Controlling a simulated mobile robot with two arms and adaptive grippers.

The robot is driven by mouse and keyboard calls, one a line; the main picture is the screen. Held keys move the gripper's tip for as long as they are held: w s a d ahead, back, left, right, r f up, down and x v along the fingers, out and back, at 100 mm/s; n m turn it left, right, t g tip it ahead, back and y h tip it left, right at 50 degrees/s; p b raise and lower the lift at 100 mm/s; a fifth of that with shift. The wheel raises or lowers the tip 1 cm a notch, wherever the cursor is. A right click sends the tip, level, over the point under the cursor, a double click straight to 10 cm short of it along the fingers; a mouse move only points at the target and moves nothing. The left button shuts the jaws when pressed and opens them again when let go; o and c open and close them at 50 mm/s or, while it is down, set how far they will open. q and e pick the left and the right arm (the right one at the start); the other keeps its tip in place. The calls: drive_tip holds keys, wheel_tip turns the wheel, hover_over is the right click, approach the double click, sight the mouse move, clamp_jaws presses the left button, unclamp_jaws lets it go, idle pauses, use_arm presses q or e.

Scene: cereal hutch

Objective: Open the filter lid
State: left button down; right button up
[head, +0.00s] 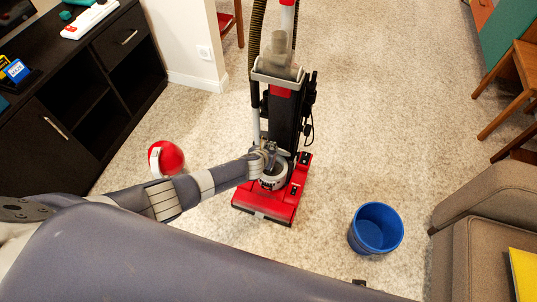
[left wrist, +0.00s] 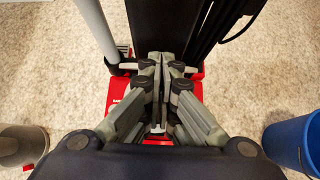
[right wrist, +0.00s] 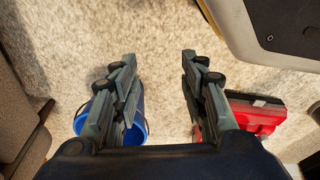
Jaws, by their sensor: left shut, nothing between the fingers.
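An upright red and black vacuum cleaner (head: 285,115) stands on the carpet, with its red floor head (head: 262,205) toward me. It also shows in the left wrist view as a black body (left wrist: 165,25). I cannot make out a filter lid for certain. My right gripper (right wrist: 158,58) is open and empty over carpet.
A red round canister (head: 170,157) sits on the floor left of the vacuum. A blue bucket (head: 376,229) stands to the right. A dark cabinet (head: 85,75) is at left and a brown sofa (head: 480,215) at right.

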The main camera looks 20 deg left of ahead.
use_arm(q)
drive_tip(key=shift+w+d+r, duration=0.1)
drive_tip(key=shift+w+r, duration=0.2)
drive_tip(key=shift+w, duration=0.4)
drive_tip(key=shift+w+r, duration=0.25)
drive_tip(key=shift+w, duration=0.4)
drive_tip(key=shift+w+d+r, duration=0.1)
drive_tip(key=shift+w+r, duration=0.2)
drive_tip(key=shift+w, duration=0.4)
use_arm(e)
drive_tip(key=shift+s+d+f, duration=0.1)
drive_tip(key=shift+s+f, duration=0.55)
drive_tip(key=shift+f, duration=0.15)
use_arm(q)
drive_tip(key=shift+a+r+p, duration=0.1)
drive_tip(key=shift+p, duration=0.25)
drive_tip(key=shift+r, duration=0.15)
drive_tip(key=shift+r+p, duration=0.15)
drive_tip(key=shift+p, duration=0.15)
use_arm(e)
drive_tip(key=shift+s+d+f, duration=0.2)
drive_tip(key=shift+s+f, duration=0.45)
use_arm(q)
drive_tip(key=shift+r, duration=0.2)
use_arm(e)
drive_tip(key=shift+s+f, duration=0.15)
drive_tip(key=shift+f, duration=0.25)
